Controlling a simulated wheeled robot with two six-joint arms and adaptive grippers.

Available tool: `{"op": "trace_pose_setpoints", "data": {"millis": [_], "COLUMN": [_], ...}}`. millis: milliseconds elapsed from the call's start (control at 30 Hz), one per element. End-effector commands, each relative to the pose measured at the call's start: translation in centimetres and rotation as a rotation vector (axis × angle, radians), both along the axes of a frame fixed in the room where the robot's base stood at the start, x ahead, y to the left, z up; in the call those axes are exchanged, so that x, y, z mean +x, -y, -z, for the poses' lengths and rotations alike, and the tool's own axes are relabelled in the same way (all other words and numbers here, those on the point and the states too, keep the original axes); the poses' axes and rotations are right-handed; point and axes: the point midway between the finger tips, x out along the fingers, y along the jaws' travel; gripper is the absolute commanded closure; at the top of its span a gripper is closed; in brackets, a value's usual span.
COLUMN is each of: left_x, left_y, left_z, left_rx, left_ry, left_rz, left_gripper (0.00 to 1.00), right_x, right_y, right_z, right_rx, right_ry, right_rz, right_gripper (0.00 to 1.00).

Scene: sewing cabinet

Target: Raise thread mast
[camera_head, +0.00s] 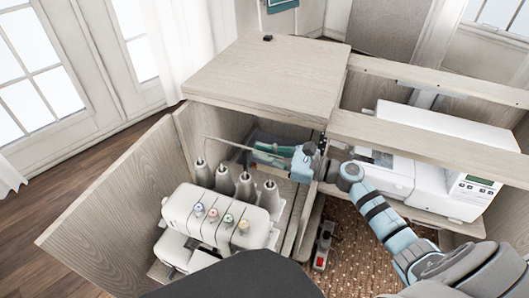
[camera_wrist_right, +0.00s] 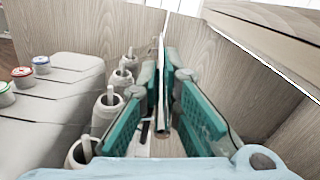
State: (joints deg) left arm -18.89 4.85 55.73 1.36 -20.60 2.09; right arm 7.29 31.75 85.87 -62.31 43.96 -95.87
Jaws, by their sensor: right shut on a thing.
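The serger (camera_head: 222,212) is white, with several coloured dials, and stands in the open left bay of the cabinet. Its thread mast (camera_head: 228,143) shows as a thin grey bar above and behind the row of spool cones. My right gripper (camera_head: 257,148) reaches in from the right, its green fingers shut on the right end of the mast. In the right wrist view the fingers (camera_wrist_right: 164,60) close around the thin mast (camera_wrist_right: 161,45), seen nearly end-on. My left gripper is not in view.
Grey cones (camera_head: 245,188) stand close below the mast. The cabinet's wooden lid (camera_head: 270,75) lies just behind and above my right gripper. A wooden side panel (camera_head: 110,190) bounds the left. A white sewing machine (camera_head: 440,145) sits in the right bay.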

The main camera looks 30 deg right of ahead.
Motion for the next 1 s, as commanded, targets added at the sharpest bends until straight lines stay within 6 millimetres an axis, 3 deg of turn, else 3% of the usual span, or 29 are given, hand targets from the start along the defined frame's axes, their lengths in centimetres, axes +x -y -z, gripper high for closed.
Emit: {"op": "trace_pose_setpoints", "data": {"millis": [233,367,633,800,1000], "left_x": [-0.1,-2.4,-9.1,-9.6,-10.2], "left_y": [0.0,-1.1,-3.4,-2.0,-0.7], "left_z": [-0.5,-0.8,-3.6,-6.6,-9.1], "left_rx": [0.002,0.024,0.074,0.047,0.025], "left_ry": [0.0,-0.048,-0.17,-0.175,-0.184], "left_rz": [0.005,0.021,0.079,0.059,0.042], "left_gripper": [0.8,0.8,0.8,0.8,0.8], "right_x": [0.0,0.0,0.0,0.0,0.0], "right_y": [0.1,0.1,0.0,0.0,-0.1], "right_z": [-0.7,-2.6,-9.6,-14.1,-17.9], "right_rx": [-0.001,-0.002,-0.002,-0.001,0.0], "right_ry": [0.001,0.001,0.001,0.002,0.0], "right_rz": [0.001,0.001,-0.001,-0.001,-0.002], "right_gripper": [1.0,1.0,1.0,1.0,1.0]}}
